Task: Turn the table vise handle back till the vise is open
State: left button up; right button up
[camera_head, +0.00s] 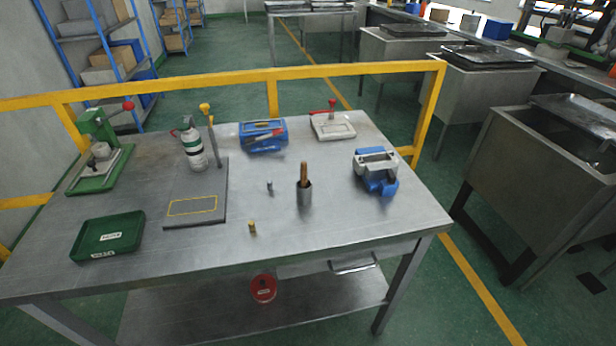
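The table vise (379,184) is blue with pale grey jaws and stands near the right edge of the metal table (330,220). It is small in this view. I cannot make out its handle clearly, nor how wide the gap between its jaws is. Neither of my grippers is in view, and nothing of mine touches the vise.
Left of the vise stand a grey cup (304,196) with a brown stick, a white device with a red knob (333,128) and a blue box (263,135). A green tray (108,236) and green press (101,155) are at left. A yellow rail (200,84) runs behind the table.

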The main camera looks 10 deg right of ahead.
aim_at(390, 176)
jog(key=l+z, duration=0.2)
jog(key=z, duration=0.2)
jog(key=i+l+z, duration=0.15)
jog(key=z, duration=0.2)
jog(key=i+l+z, duration=0.1)
jog(key=z, duration=0.3)
